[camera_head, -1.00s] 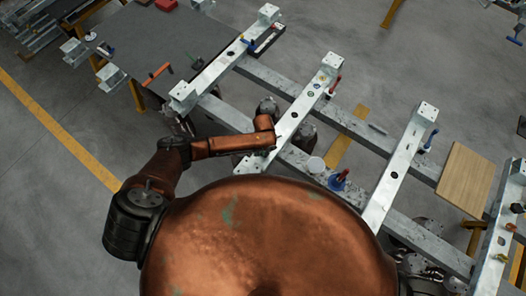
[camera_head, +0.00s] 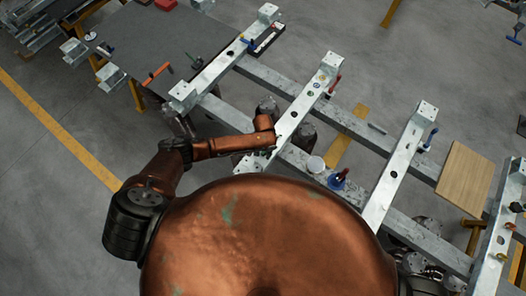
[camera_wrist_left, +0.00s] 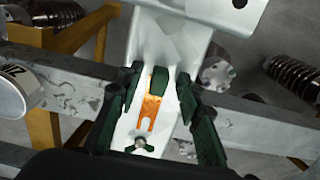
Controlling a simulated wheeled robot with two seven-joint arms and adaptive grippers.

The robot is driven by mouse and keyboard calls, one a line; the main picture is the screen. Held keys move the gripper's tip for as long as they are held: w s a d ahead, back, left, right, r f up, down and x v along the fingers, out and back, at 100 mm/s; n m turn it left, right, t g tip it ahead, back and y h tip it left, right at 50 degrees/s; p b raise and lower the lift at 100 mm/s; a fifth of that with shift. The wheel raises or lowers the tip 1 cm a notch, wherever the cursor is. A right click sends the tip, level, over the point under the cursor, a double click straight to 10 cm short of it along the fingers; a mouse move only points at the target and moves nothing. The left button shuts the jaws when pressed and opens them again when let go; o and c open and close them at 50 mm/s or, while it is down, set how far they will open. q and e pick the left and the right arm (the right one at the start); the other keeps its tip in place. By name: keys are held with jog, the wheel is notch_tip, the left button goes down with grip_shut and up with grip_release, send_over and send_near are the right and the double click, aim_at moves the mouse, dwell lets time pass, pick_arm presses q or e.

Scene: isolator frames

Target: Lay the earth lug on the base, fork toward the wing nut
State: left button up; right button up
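The earth lug (camera_wrist_left: 148,116) is a flat orange piece with a forked end, seen in the left wrist view. It appears to lie flat on the pale metal base (camera_wrist_left: 178,38). Its fork points down the picture, toward a small metal wing nut (camera_wrist_left: 144,145) just beyond the prongs. A dark green block (camera_wrist_left: 160,84) sits on its upper part. My left gripper (camera_wrist_left: 159,78) has its dark green fingers spread on both sides of the lug, with gaps visible. In the head view my arm hides the lug. My right gripper is not in view.
In the head view, a white round lid (camera_head: 316,164) and a blue-based item (camera_head: 338,180) stand on the grey rail, right of my left wrist. A red-handled clamp (camera_head: 334,84) is at the crossbar's far end. A wooden board (camera_head: 466,188) lies farther right.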

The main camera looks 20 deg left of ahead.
pick_arm(q)
notch_tip(320, 180, up, 12)
dwell(0.7)
